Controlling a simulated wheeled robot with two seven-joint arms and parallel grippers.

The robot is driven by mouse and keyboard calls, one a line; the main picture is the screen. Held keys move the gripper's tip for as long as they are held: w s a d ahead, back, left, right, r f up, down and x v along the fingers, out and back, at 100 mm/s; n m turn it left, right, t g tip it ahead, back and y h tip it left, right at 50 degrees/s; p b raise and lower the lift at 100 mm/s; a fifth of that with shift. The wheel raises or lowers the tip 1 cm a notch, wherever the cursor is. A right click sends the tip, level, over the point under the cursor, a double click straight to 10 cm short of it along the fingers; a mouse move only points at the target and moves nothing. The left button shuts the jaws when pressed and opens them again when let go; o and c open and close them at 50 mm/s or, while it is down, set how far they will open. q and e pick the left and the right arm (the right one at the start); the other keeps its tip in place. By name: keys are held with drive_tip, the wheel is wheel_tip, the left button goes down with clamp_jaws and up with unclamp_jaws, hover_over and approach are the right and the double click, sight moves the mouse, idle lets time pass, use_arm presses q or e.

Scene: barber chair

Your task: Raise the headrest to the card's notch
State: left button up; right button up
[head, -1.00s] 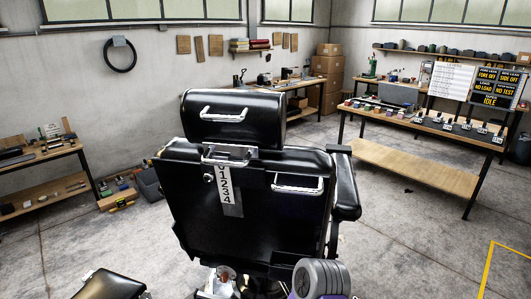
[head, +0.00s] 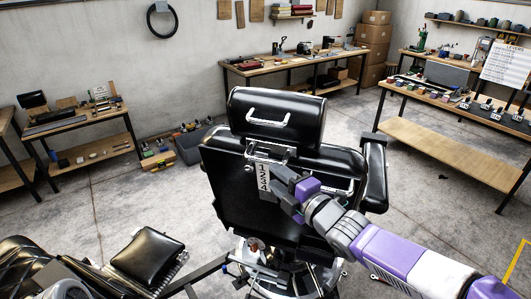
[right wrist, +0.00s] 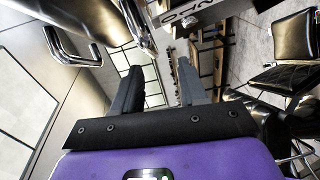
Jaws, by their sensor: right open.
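The black headrest (head: 276,118), with a chrome handle (head: 268,119), sits just above the barber chair's back (head: 226,170). A chrome bracket (head: 268,150) is at the top of the back. Below it hangs a white numbered strip (head: 263,180), partly hidden by my right gripper (head: 281,194). That gripper is open and empty in front of the strip. In the right wrist view, its two dark fingers (right wrist: 158,72) are apart, with a chrome handle (right wrist: 70,42) at upper left and the strip's digits (right wrist: 183,14) above. My left gripper is out of view.
A second chrome handle (head: 340,186) on the chair back is partly behind my right arm. The black armrest (head: 375,172) stands to the right. A black padded footrest (head: 147,255) is at lower left. Workbenches (head: 300,62) line the wall.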

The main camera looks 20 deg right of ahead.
sight(268, 163)
drive_tip(key=shift+w+d+r+p+x, duration=0.1)
drive_tip(key=shift+d+r+p+x, duration=0.1)
drive_tip(key=shift+x, duration=1)
drive_tip(key=shift+w+d+r+p+x, duration=0.15)
drive_tip(key=shift+p+x, duration=0.1)
drive_tip(key=shift+x, duration=0.9)
drive_tip(key=shift+s+d+r+p+x, duration=0.1)
drive_tip(key=shift+d+r+p+x, duration=0.1)
drive_tip(key=shift+x, duration=1)
clamp_jaws()
